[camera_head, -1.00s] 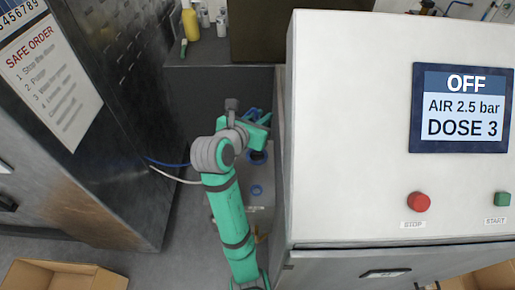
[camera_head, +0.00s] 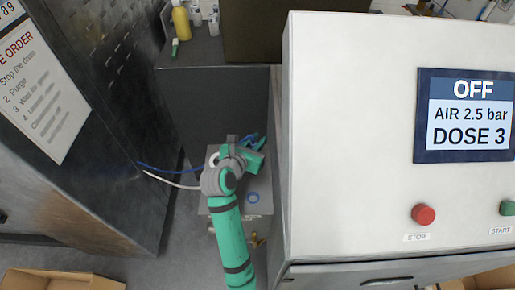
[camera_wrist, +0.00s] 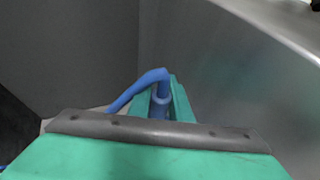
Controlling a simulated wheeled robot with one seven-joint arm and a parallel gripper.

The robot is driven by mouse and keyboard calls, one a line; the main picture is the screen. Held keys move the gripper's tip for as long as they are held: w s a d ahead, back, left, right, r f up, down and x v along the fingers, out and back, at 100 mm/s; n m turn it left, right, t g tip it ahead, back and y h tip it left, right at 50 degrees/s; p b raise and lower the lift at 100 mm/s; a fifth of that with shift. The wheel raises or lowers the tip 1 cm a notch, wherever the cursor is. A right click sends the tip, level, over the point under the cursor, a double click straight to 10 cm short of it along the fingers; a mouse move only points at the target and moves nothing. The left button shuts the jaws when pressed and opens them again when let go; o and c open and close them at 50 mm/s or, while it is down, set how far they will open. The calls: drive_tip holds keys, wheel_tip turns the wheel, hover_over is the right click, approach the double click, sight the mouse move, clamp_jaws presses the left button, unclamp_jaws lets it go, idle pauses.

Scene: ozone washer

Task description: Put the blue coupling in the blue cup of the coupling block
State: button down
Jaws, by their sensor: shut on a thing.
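My gripper (camera_head: 257,142) is shut on the blue coupling (camera_wrist: 160,104), which sits between the green fingers in the wrist view. A blue hose (camera_wrist: 140,86) bends from the coupling's top down to the left. In the head view, the gripper is over the far part of the grey coupling block (camera_head: 262,209), and the coupling is hard to make out there. A blue ring (camera_head: 252,197) shows on the block's top, nearer than the gripper. My arm hides part of the block. I cannot tell whether the coupling touches a cup.
The white washer cabinet (camera_head: 350,130) stands close on the right. A dark metal cabinet (camera_head: 95,130) stands on the left. A white hose (camera_head: 170,182) and a blue hose (camera_head: 160,167) run toward the block.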

drive_tip(key=shift+f, duration=2.2)
drive_tip(key=shift+f, duration=0.15)
drive_tip(key=c, duration=1.6)
unclamp_jaws()
drive_tip(key=shift+a, duration=0.1)
drive_tip(key=shift+s+r, duration=0.15)
drive_tip(key=shift+r, duration=0.05)
drive_tip(key=v, duration=1.1)
drive_tip(key=shift+s+a, duration=0.15)
drive_tip(key=shift+s, duration=0.2)
